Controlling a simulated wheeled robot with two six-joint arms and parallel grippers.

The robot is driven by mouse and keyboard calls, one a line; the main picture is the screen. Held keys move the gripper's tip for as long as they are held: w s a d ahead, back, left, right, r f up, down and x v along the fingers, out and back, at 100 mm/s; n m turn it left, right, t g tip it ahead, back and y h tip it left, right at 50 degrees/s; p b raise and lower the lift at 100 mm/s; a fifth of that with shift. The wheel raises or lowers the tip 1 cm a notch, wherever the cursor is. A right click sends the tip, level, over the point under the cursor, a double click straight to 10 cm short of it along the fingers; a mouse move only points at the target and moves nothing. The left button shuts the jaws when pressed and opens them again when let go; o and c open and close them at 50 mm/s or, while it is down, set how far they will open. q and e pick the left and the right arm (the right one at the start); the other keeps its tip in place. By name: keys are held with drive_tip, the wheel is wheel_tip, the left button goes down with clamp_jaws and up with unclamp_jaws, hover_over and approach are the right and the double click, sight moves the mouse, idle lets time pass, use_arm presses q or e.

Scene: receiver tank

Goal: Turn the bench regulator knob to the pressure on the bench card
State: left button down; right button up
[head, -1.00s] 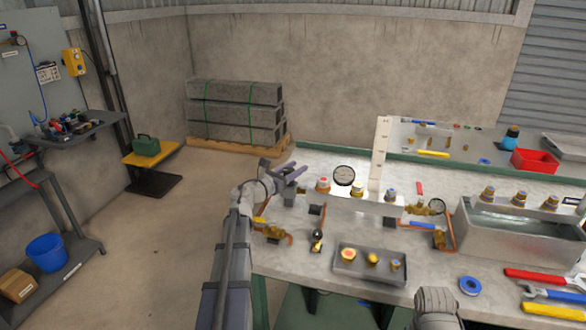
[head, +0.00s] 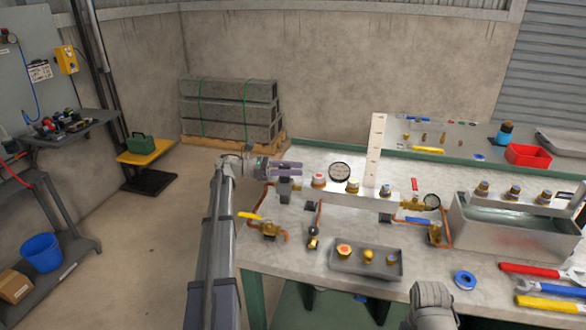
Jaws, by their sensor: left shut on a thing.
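My left gripper (head: 287,168) is at the left end of the bench manifold, with its jaws over the top of a small grey fitting (head: 284,187), which looks like the bench regulator. The jaws are shut on its top, seemingly the knob, which they hide. A round white-faced gauge (head: 340,171) stands just right of it; its needle is too small to read. A tall pale upright plate (head: 375,150) stands behind the manifold. I cannot make out a readable pressure card. My right gripper is not in view; only a grey part of my right arm shows at the bottom.
The manifold bar (head: 370,203) carries several capped fittings. A tray of fittings (head: 352,268), a brass valve with yellow lever (head: 265,227) and a water tank (head: 500,238) share the bench. Wrenches (head: 540,285) lie at the right.

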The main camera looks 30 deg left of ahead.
use_arm(q)
drive_tip(key=shift+s+d+m+g+h, duration=0.15)
drive_tip(key=shift+m+g+h, duration=0.45)
drive_tip(key=shift+m+g, duration=0.75)
drive_tip(key=shift+s+g, duration=0.1)
drive_tip(key=shift+g, duration=0.45)
drive_tip(key=shift+c, duration=1.8)
unclamp_jaws()
